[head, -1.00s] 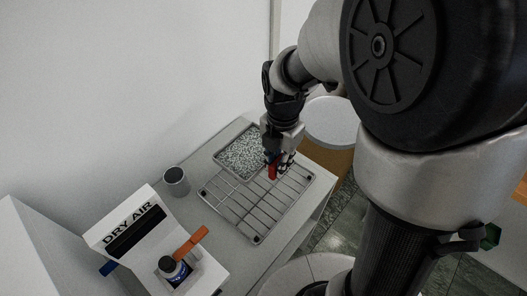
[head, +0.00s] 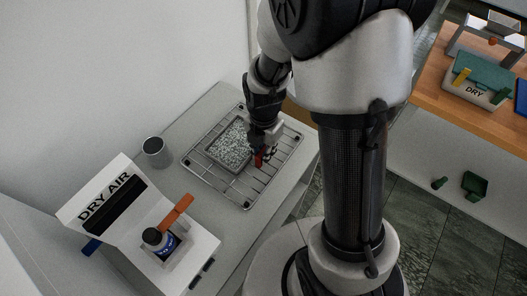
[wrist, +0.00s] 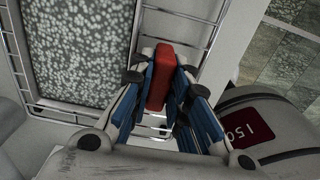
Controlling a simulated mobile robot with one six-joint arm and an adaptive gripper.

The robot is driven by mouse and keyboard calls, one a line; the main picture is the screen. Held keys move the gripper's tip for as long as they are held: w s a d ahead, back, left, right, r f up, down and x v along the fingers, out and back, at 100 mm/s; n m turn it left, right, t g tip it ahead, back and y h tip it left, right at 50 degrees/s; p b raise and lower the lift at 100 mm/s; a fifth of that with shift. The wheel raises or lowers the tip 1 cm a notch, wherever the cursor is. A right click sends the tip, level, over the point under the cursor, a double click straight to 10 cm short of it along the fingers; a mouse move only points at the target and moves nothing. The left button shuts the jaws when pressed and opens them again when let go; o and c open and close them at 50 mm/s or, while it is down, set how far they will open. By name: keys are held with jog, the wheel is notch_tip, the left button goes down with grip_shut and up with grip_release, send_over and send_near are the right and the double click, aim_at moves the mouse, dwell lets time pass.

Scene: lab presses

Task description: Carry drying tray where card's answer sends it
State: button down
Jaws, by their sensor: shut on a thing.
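The drying tray (head: 221,164) is a shallow grey tray full of pale speckled grains. In the head view it is over the left part of a wire rack (head: 283,158) on the grey bench. I cannot tell whether it rests on the wires or hangs just above. My gripper (head: 263,154) is at the tray's right side, shut on its red handle (head: 259,161). In the wrist view my gripper (wrist: 160,88) has its blue-padded fingers on both sides of the red handle (wrist: 158,75), with the tray (wrist: 25,60) at left. No card is readable.
A DRY AIR unit (head: 110,205) with an orange lever and a bottle (head: 165,245) stands in front. A grey cup (head: 155,152) is left of the rack. A wooden bench (head: 440,100) at right holds a DRY box (head: 470,92). A "150" label (wrist: 250,134) shows in the wrist view.

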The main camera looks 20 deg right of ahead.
jog(key=c, duration=1.5)
grip_release()
jog(key=shift+c, duration=0.2)
notch_tip(320, 180, up, 18)
jog(key=s+m+t+p, duration=0.1)
jog(key=s+m+p, duration=0.25)
jog(key=m, duration=0.25)
jog(key=s+r+m+t, duration=0.3)
jog(key=s+r+m, duration=0.6)
jog(key=m, duration=1)
jog(key=shift+s+r+t+p, duration=0.3)
jog(key=shift+s, duration=1)
